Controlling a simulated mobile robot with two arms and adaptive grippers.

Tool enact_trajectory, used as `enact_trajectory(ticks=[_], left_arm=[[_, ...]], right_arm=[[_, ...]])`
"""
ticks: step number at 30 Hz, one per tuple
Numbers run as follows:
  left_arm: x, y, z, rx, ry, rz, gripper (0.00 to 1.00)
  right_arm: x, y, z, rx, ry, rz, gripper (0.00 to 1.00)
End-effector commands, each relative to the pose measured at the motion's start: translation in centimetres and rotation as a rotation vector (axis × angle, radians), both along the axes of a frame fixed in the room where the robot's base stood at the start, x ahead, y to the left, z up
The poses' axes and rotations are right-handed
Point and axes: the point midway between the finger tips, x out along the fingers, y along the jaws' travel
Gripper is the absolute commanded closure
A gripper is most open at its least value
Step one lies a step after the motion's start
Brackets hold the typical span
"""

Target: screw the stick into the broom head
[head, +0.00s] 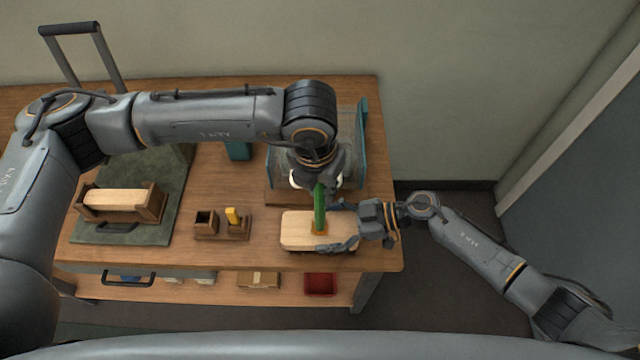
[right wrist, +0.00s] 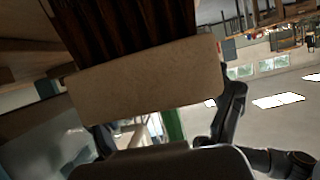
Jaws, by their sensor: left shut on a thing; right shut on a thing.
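The broom head (head: 293,229) is a pale wooden block near the right front edge of the workbench. The right wrist view shows its pale side (right wrist: 145,78) and dark brown bristles (right wrist: 120,25). The green stick (head: 320,208) stands roughly upright over the block, its lower end at an orange-brown spot on the top; how deep it sits I cannot tell. My left gripper (head: 318,184) is shut on the upper part of the stick, its fingers partly hidden by the arm. My right gripper (head: 338,226) is shut on the broom head from the right, fingers along its sides.
A wooden block (head: 113,199) lies in a brown holder on a dark green mat (head: 165,190) at left. Small brown boxes (head: 205,224), one with a yellow piece (head: 233,216), stand left of the broom head. A red bin (head: 320,284) sits on the lower shelf.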

Motion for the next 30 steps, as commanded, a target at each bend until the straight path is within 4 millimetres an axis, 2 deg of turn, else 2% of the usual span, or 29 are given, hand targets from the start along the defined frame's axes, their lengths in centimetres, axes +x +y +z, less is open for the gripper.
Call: enact_trajectory(ticks=[30], left_arm=[[-0.90,-0.15,-0.14,0.001,0.001,-1.917,1.00]], right_arm=[[-0.04,0.01,-0.02,0.000,-0.001,0.001,1.00]])
